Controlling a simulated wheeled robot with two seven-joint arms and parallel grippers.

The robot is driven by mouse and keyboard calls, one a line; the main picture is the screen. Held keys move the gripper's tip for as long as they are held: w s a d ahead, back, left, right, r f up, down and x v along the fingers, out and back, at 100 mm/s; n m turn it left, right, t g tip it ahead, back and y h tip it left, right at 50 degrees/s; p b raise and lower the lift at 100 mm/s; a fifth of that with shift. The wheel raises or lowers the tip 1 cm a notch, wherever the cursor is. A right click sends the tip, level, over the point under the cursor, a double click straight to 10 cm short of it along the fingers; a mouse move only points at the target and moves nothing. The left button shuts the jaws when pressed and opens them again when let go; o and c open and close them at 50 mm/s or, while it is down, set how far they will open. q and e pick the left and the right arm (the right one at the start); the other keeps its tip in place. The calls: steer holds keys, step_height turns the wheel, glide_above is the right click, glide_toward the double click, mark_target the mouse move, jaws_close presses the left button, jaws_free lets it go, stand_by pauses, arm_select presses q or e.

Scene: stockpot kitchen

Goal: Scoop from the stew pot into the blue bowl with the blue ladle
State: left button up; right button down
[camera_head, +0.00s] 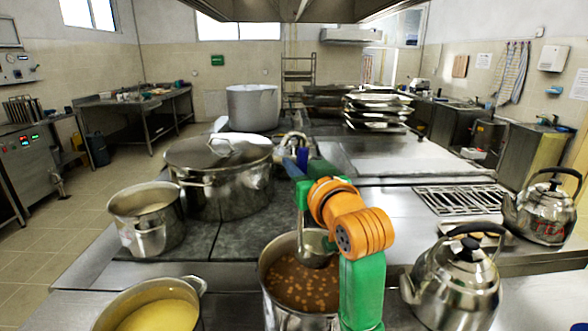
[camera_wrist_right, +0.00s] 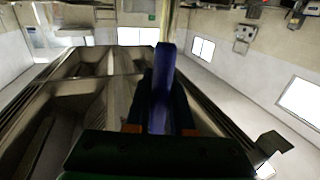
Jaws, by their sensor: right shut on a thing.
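The stew pot (camera_head: 272,292) is a metal pot of brown stew with orange-brown chunks, at the bottom centre of the head view. My right gripper (camera_head: 302,166) is above and behind it, shut on the blue handle of the ladle (camera_head: 317,243). The handle also shows upright between the fingers of the right gripper (camera_wrist_right: 161,128) in the wrist view. The ladle's metal cup hangs inside the stew pot's mouth, near its back right; I cannot tell whether it holds stew. My arm hides the pot's right side.
A pot of yellow soup (camera_head: 155,312) stands left of the stew pot. A smaller pot (camera_head: 148,228) and a large lidded pot (camera_head: 225,188) stand behind. A kettle (camera_head: 455,285) is close on the right, another kettle (camera_head: 540,212) farther right. The flat counter (camera_head: 375,158) behind is mostly clear.

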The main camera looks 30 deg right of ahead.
steer(key=shift+s+f+b, duration=0.85)
steer(key=shift+s+f, duration=0.3)
steer(key=b, duration=0.4)
glide_above(302, 233)
steer(key=a+x, duration=0.1)
steer(key=x, duration=0.1)
steer(key=f, duration=0.2)
steer(key=d+f, duration=0.1)
steer(key=f, duration=0.2)
steer(key=shift+w+d+f, duration=0.15)
steer(key=shift+w+d, duration=0.1)
steer(key=f+b, duration=0.3)
steer(key=f, duration=0.2)
steer(key=shift+s+f+b, duration=0.2)
steer(key=shift+f+b, duration=0.05)
steer(key=shift+b, duration=0.15)
steer(key=shift+s+a, duration=0.15)
steer(key=shift+s, duration=0.1)
arm_select(q)
step_height(302, 233, down, 11)
steer(key=s, duration=0.1)
steer(key=shift+s+r, duration=0.15)
arm_select(e)
steer(key=shift+a, duration=0.1)
